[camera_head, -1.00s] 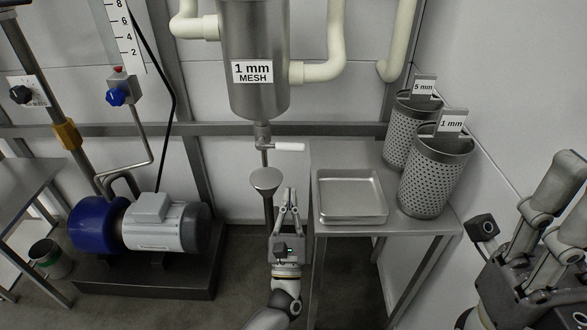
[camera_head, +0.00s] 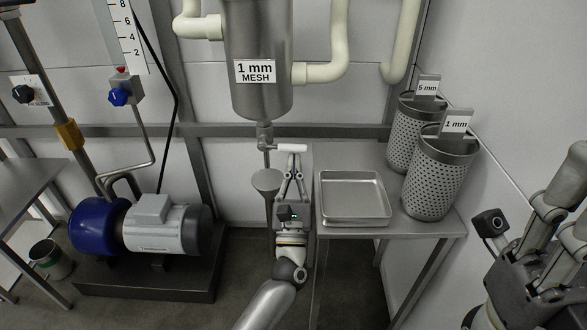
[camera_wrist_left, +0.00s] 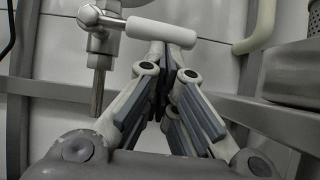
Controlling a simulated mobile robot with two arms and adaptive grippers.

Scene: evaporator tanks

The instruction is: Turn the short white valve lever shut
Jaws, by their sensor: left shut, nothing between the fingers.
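The short white valve lever (camera_head: 291,147) sticks out to the right, roughly level, from the metal valve (camera_head: 264,135) under the tank marked 1 mm mesh (camera_head: 258,60). My left gripper (camera_head: 291,158) is shut and empty, its tips just below the lever in the head view. In the left wrist view the lever (camera_wrist_left: 162,32) crosses above the closed fingertips (camera_wrist_left: 166,50), close to them; I cannot tell whether they touch. My right gripper (camera_head: 565,190) shows at the right edge, away from the valve, and its fingertips are not clear.
A funnel (camera_head: 266,180) on a pipe stands below the valve. To the right, a metal table (camera_head: 400,236) holds an empty tray (camera_head: 352,222) and two perforated baskets, marked 1 mm (camera_head: 438,180) and 5 mm (camera_head: 405,125). A pump motor (camera_head: 165,228) stands on the floor at left.

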